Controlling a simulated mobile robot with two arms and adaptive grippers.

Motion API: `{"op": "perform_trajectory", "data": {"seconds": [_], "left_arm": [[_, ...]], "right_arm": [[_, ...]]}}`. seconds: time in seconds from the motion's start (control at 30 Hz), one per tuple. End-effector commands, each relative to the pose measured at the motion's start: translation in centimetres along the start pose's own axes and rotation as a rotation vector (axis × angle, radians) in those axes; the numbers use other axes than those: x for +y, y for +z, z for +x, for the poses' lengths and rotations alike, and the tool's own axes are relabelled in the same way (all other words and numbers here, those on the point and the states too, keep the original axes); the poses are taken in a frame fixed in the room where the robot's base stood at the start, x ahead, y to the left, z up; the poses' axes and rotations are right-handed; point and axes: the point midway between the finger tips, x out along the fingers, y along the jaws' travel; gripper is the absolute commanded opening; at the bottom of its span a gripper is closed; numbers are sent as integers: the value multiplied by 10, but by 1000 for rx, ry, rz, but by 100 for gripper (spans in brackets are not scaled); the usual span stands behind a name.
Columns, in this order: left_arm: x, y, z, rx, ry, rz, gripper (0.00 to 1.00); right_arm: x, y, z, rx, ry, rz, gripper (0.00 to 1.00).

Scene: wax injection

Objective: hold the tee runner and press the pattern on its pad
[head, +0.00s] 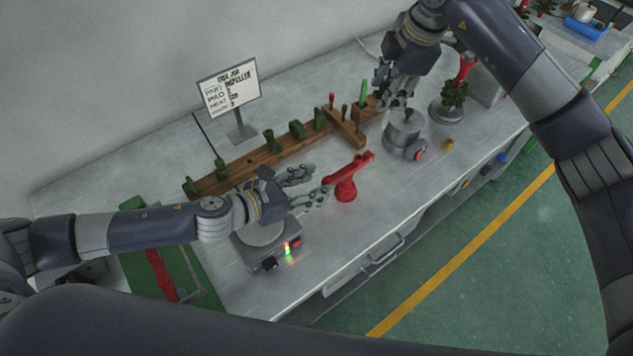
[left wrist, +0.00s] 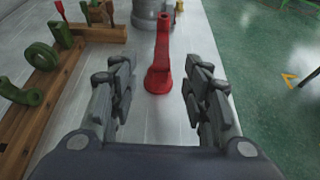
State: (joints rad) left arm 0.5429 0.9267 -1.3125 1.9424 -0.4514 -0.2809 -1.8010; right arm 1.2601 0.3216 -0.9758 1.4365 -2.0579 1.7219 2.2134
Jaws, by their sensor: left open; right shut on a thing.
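Several green patterns (head: 269,140) stand along a wooden rack (head: 240,168).
A grey pot (head: 403,134) stands behind the tee runner. A scale-like plate (head: 262,234) with lit lamps lies under my left wrist. A sign (head: 230,90) stands at the back. A red stand with green parts (head: 453,94) is at the right. Bench front is clear.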

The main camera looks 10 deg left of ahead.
Motion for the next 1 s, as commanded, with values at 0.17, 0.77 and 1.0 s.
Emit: {"op": "perform_trajectory", "data": {"seconds": [0.17,0.77,1.0], "left_arm": [[-3,-1,16,0,-7,6,44],[-3,-2,112,2,-4,5,44],[-3,-2,120,2,-5,4,44]], "right_arm": [[0,0,0,0,0,0,22],[0,0,0,0,0,0,21],[0,0,0,0,0,0,21]]}}
